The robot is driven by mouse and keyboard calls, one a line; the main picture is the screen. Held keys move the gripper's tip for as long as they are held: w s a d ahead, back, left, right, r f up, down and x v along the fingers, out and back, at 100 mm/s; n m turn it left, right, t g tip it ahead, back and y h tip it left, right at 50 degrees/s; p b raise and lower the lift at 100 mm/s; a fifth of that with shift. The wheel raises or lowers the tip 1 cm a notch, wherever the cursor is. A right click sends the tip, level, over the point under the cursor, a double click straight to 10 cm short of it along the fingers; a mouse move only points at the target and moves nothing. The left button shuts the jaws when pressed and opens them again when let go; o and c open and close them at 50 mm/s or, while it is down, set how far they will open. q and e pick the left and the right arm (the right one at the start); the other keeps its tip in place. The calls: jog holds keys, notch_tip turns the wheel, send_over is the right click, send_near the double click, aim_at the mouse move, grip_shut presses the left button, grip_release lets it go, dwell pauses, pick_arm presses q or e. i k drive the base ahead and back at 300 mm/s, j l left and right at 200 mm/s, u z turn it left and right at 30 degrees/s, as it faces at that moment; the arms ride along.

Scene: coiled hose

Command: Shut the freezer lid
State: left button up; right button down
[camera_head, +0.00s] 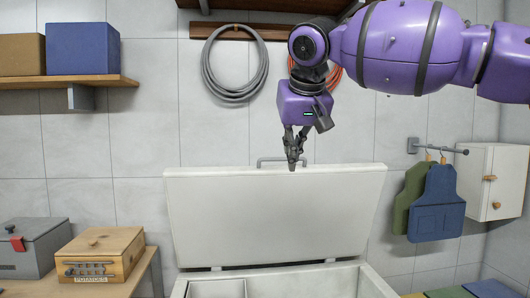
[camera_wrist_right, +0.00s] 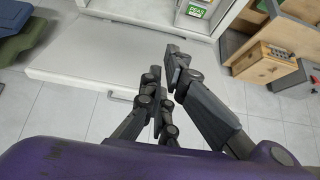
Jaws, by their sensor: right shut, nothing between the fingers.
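The white freezer lid (camera_head: 275,215) stands raised, nearly upright, at the back of the open chest freezer (camera_head: 320,282). Its metal handle (camera_head: 262,161) shows behind its top edge. My right gripper (camera_head: 292,168) points down with its fingers shut and empty, at the lid's top edge near the middle. I cannot tell whether it touches the lid. In the right wrist view my right gripper (camera_wrist_right: 172,60) is in front of the lid's pale face (camera_wrist_right: 110,60), and a green-labelled peas box (camera_wrist_right: 197,10) shows inside the freezer. My left gripper is not in view.
A grey coiled hose (camera_head: 235,62) hangs on the wall rack, with an orange one partly behind my right arm. A wooden potatoes box (camera_head: 100,255) and a grey box (camera_head: 30,248) stand at left. Aprons (camera_head: 435,205) and a white cabinet (camera_head: 495,180) are at right.

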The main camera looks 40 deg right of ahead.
aim_at(227, 216)
jog(key=i+l, duration=1.1)
jog(key=i, duration=0.2)
